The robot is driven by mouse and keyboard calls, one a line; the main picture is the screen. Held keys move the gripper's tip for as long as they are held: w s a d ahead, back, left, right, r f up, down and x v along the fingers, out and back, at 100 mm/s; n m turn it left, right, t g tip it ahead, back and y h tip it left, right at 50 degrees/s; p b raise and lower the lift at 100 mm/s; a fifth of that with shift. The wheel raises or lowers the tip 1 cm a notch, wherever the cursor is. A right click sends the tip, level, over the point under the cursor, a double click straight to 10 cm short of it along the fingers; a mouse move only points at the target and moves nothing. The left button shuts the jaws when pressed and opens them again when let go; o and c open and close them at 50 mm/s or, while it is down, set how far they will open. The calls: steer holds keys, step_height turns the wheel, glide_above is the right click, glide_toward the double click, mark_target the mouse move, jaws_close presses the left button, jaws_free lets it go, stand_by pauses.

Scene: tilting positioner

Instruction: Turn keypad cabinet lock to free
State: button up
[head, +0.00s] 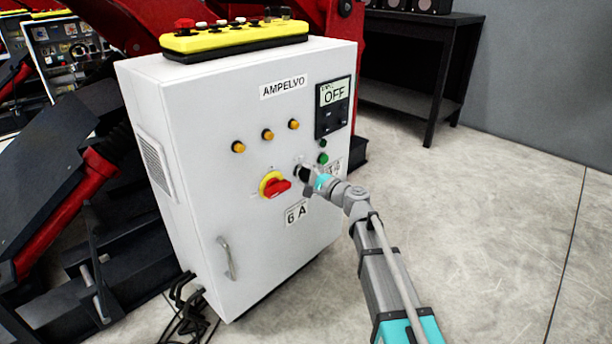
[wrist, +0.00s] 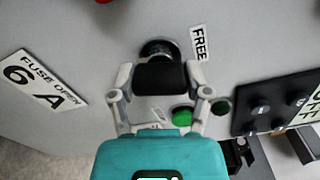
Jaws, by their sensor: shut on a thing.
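The white cabinet (head: 180,90) carries the keypad cabinet lock (wrist: 158,47), a dark round part in a metal ring. In the head view my gripper mostly hides the lock. My gripper (head: 308,175) reaches the cabinet front just right of the red and yellow rotary switch (head: 272,185). In the wrist view my gripper (wrist: 160,77) is shut at the lock, its dark fingertips covering the lower part. A FREE label (wrist: 199,43) sits right of the lock in that view. Another label (wrist: 157,116) is partly hidden by the gripper. The lock's exact turn angle cannot be told.
A display reading OFF (head: 333,95) and green buttons (wrist: 182,116) are close to the gripper. A FUSE OPEN 6 A label (wrist: 41,80) is on the panel. A yellow control pendant (head: 235,38) lies on top. Floor at right (head: 500,220) is clear.

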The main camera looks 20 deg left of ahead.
steer(key=shift+n, duration=1.6)
steer(key=o, duration=1.2)
steer(key=shift+c, duration=0.2)
steer(key=v, duration=1.2)
